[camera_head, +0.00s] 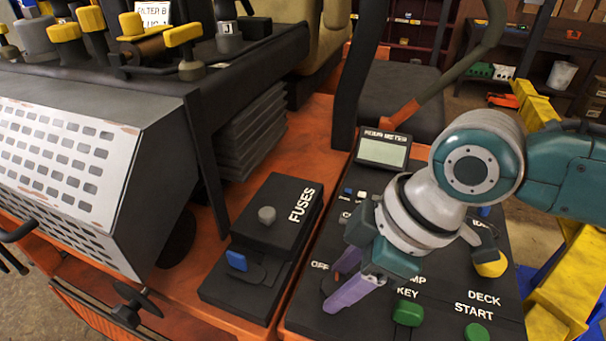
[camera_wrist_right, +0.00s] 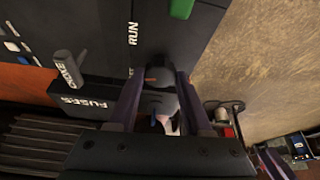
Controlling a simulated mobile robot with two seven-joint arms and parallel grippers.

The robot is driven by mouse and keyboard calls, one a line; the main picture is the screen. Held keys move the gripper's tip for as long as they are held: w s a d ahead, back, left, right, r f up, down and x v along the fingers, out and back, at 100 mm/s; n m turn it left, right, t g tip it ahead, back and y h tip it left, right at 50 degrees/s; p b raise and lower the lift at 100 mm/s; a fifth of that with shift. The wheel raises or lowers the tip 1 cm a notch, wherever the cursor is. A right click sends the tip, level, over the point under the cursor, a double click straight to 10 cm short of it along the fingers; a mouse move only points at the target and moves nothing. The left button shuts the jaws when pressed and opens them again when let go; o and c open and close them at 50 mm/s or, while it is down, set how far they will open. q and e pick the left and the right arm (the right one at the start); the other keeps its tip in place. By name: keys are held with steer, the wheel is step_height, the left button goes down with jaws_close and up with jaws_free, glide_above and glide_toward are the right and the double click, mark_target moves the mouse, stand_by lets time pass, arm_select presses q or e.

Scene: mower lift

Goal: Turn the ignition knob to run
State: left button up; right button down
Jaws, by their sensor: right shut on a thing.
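The control panel (camera_head: 480,265) bears the labels OFF and KEY in the head view. My right gripper (camera_head: 345,294) comes down onto it from the right, its purple fingers beside OFF. In the right wrist view the gripper (camera_wrist_right: 158,95) has one finger on each side of a dark knob (camera_wrist_right: 160,76), shut on it. The RUN label (camera_wrist_right: 133,33) is near the knob.
A fuse box (camera_head: 252,245) with a grey knob and blue switch stands left of the panel. The hour meter (camera_head: 383,150) is behind my wrist. Green buttons (camera_head: 408,313) and a yellow knob (camera_head: 490,264) are on the panel close by.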

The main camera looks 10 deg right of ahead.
steer(key=m+p, duration=0.3)
steer(key=m+t+h+p, duration=0.1)
steer(key=shift+s+a+r+m, duration=0.2)
steer(key=shift+r+m, duration=0.05)
steer(key=shift+m, duration=0.05)
steer(key=m+h+p, duration=0.1)
steer(key=m+p, duration=0.1)
steer(key=m, duration=0.1)
steer(key=shift+a+f+t, duration=0.1)
steer(key=shift+t, duration=0.3)
steer(key=shift+m+p, duration=0.45)
steer(key=shift+m, duration=0.05)
steer(key=shift+f+h, duration=0.1)
steer(key=shift+h, duration=0.2)
steer(key=shift+c, duration=1.8)
jaws_free()
